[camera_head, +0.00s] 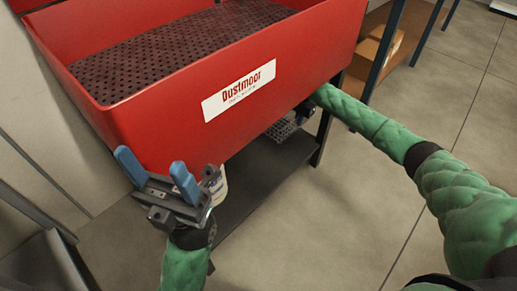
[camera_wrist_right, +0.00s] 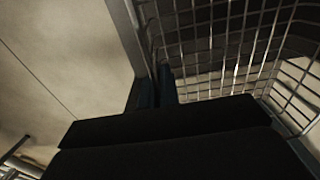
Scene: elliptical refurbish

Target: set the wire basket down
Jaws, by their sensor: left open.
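The wire basket (camera_head: 281,129) shows only in part in the head view, under the red Dustmoor tub and above or on the dark lower shelf (camera_head: 262,178). I cannot tell if it touches the shelf. In the right wrist view its wire mesh (camera_wrist_right: 215,45) fills the upper right. My right gripper (camera_head: 306,112) is mostly hidden beneath the tub's edge. In the right wrist view its blue fingers (camera_wrist_right: 154,88) are close together at the basket's near edge, apparently shut on it. My left gripper (camera_head: 157,170) is open and empty in front of the tub.
The red tub (camera_head: 165,115) with a perforated dark tray overhangs the lower shelf. A dark leg (camera_head: 323,135) stands beside my right forearm. A white container (camera_head: 218,187) is partly hidden behind my left gripper. Shelving with a cardboard box (camera_head: 380,48) stands at the back right. The floor at right is clear.

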